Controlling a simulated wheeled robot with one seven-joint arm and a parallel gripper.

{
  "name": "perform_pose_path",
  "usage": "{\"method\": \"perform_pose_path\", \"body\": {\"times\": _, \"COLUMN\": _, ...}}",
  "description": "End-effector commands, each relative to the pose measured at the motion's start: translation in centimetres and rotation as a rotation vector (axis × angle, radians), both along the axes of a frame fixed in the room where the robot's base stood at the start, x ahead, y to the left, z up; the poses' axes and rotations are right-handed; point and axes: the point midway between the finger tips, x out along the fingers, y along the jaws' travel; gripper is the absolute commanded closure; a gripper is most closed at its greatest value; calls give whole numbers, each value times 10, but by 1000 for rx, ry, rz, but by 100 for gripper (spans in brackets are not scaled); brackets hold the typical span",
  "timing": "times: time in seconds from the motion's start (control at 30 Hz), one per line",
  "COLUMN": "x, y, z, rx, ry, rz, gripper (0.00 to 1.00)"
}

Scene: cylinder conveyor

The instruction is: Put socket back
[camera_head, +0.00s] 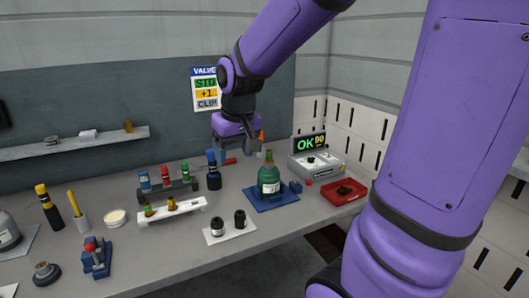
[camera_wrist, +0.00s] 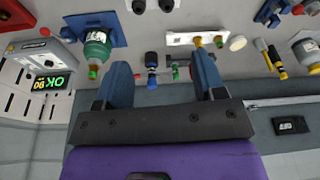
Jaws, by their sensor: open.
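Two short black cylinders that look like sockets, a left one (camera_head: 218,228) and a right one (camera_head: 240,218), stand on a white mat (camera_head: 248,233) near the table's front edge. They also show at the top of the wrist view (camera_wrist: 138,6). My gripper (camera_head: 238,147) is open and empty, raised above the back of the table. In the wrist view its two blue fingers (camera_wrist: 160,65) are spread wide. A black tool with a blue top (camera_head: 213,172) appears between them but stands beyond; I see no contact.
A green bottle (camera_head: 269,180) stands on a blue base, right of the mat. A tester showing OK (camera_head: 316,163) and a red tray (camera_head: 343,199) are at the right. A rack (camera_head: 168,190) and a white holder (camera_head: 172,213) stand left.

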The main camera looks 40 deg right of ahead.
Motion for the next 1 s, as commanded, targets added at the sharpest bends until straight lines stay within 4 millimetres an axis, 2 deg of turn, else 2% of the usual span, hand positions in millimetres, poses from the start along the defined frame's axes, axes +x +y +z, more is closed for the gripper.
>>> {"method": "perform_pose_path", "body": {"times": 0.03, "x": -14, "y": 7, "z": 12, "rx": -3, "ry": -27, "rz": 14, "gripper": 36}}
{"method": "perform_pose_path", "body": {"times": 0.2, "x": -59, "y": 24, "z": 39, "rx": -10, "ry": -93, "rz": 53, "gripper": 36}}
{"method": "perform_pose_path", "body": {"times": 0.33, "x": -94, "y": 34, "z": 53, "rx": -14, "ry": -142, "rz": 84, "gripper": 36}}
{"method": "perform_pose_path", "body": {"times": 0.5, "x": -132, "y": 43, "z": 62, "rx": -17, "ry": -193, "rz": 115, "gripper": 36}}
{"method": "perform_pose_path", "body": {"times": 0.7, "x": -153, "y": 47, "z": 64, "rx": -18, "ry": -221, "rz": 132, "gripper": 36}}
{"method": "perform_pose_path", "body": {"times": 1.0, "x": -156, "y": 48, "z": 64, "rx": -19, "ry": -224, "rz": 134, "gripper": 36}}
